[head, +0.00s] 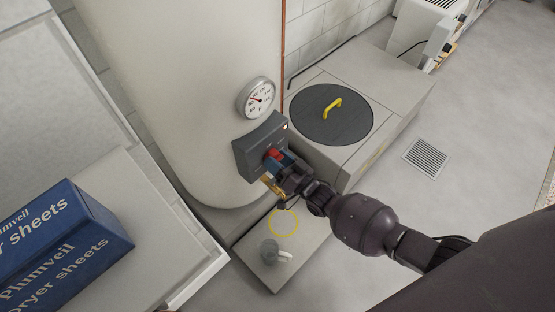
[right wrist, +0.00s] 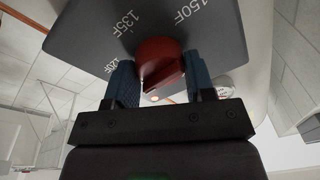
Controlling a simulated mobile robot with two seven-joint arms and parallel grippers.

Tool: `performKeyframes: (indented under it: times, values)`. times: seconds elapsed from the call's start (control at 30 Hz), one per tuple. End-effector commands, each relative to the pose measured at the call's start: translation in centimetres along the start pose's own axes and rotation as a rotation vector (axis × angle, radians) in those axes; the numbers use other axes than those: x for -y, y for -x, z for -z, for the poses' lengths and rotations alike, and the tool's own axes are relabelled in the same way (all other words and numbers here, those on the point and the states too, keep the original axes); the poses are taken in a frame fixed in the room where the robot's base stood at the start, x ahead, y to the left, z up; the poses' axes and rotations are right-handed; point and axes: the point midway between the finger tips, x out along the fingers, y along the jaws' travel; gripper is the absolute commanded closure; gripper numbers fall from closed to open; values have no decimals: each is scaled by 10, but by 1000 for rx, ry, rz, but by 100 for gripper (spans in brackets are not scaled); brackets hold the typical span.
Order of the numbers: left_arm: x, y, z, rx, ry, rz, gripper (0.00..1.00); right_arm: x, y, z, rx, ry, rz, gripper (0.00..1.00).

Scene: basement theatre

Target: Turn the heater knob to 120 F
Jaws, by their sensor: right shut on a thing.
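The heater is a tall cream tank (head: 190,90) with a dark grey control box (head: 243,155) low on its front. A red knob (head: 271,154) sits on the box face. My right gripper (head: 277,165) is at the box, its blue-padded fingers shut on the knob. In the right wrist view the red knob (right wrist: 160,62) lies between the two fingers. I cannot tell which mark the knob points to. My left gripper is out of view.
A round dial gauge (head: 257,97) is above the box, and a small lamp glows on the box. A low unit with a dark round lid (head: 331,114) stands to the right.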

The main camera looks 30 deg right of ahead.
Motion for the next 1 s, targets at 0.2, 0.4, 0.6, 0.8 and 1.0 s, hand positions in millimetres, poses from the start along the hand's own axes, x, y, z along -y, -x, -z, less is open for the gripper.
performKeyframes:
  times: [0.2,0.4,0.6,0.8,1.0]
  values:
    - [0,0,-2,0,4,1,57,0,2,-2,-11,-203,-23,74]
    - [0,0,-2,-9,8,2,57,0,2,-2,-25,-375,-42,74]
    - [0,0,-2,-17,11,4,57,0,2,-2,-35,-509,-56,74]
    - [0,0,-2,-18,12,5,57,0,1,-2,-41,-596,-66,74]
    - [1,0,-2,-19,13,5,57,0,1,-2,-44,-638,-70,74]
